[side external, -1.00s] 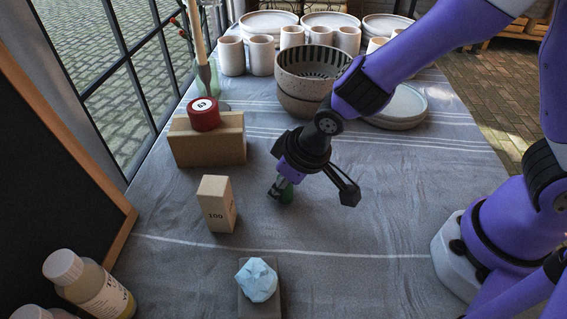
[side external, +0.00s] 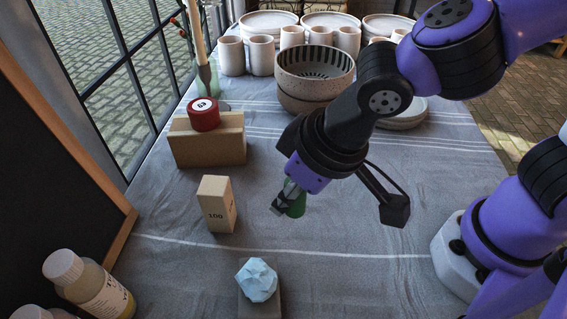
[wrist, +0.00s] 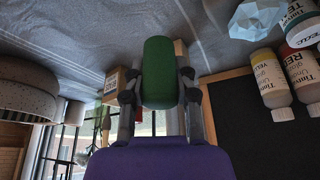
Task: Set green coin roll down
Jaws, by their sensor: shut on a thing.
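The green coin roll (side external: 297,205) is between the fingers of my gripper (side external: 284,199), in the middle of the side view. My gripper is shut on it. In the wrist view the green coin roll (wrist: 159,72) fills the space between the two fingers (wrist: 159,95). In the side view it appears held above the grey cloth, apart from the block marked 100. Part of the roll is hidden by the fingers.
A wooden block marked 100 (side external: 217,204) stands left of my gripper. A pale blue faceted object (side external: 257,280) sits in front. Stacked bowls (side external: 312,75) stand behind. Bottles (side external: 92,284) stand front left.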

